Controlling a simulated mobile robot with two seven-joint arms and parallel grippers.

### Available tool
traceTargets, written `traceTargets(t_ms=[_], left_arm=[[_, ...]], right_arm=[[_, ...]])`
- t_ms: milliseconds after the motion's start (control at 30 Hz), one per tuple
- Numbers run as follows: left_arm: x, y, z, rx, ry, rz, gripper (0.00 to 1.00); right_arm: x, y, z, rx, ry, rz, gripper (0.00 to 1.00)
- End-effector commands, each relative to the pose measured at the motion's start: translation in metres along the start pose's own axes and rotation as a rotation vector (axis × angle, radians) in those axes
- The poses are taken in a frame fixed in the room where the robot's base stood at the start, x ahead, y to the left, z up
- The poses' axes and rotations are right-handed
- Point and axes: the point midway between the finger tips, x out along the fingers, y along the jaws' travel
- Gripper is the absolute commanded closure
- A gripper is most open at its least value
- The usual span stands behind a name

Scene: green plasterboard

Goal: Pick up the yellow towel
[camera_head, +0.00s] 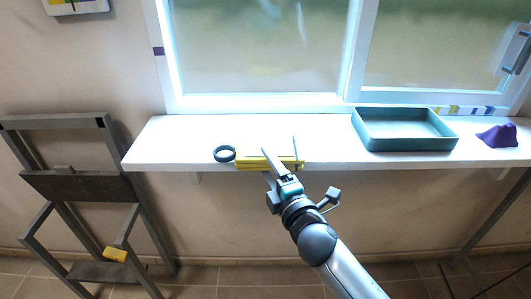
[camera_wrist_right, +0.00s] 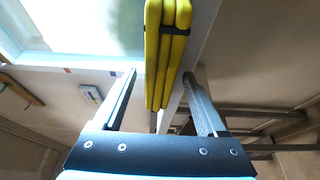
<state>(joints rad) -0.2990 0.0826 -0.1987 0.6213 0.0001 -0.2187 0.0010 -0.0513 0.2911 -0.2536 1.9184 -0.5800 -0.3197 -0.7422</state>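The yellow towel (camera_head: 248,165) lies folded at the front edge of the white windowsill, partly hidden by my right gripper in the head view. My right gripper (camera_head: 280,151) is open at the towel, with its arm coming in from below. In the right wrist view the towel (camera_wrist_right: 167,50) shows as several stacked yellow folds with a dark band. There the open fingers of the right gripper (camera_wrist_right: 160,75) stand on either side of the towel's near end. I cannot tell whether they touch it. My left gripper is not in view.
A dark ring (camera_head: 224,154) lies just left of the towel. A teal tray (camera_head: 404,144) and a purple lump (camera_head: 497,136) are farther right on the sill (camera_head: 330,145). A grey stepladder (camera_head: 80,186) stands at left, with a small yellow item (camera_head: 115,254) on it.

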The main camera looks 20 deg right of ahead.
Motion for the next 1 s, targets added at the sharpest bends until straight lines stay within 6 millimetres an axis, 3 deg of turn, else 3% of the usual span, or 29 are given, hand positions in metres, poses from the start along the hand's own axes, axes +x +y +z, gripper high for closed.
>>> traceTargets(t_ms=[67, 633, 1000], left_arm=[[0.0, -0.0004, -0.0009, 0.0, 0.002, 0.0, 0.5], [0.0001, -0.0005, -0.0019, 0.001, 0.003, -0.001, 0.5], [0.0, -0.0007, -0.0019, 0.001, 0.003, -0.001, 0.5]], right_arm=[[-0.0002, 0.0001, -0.0002, 0.0, 0.0, 0.0, 0.36], [-0.0004, 0.0, -0.0002, 0.0, 0.0, 0.0, 1.0], [-0.0003, 0.0007, -0.0002, 0.0, 0.001, 0.002, 1.0]])
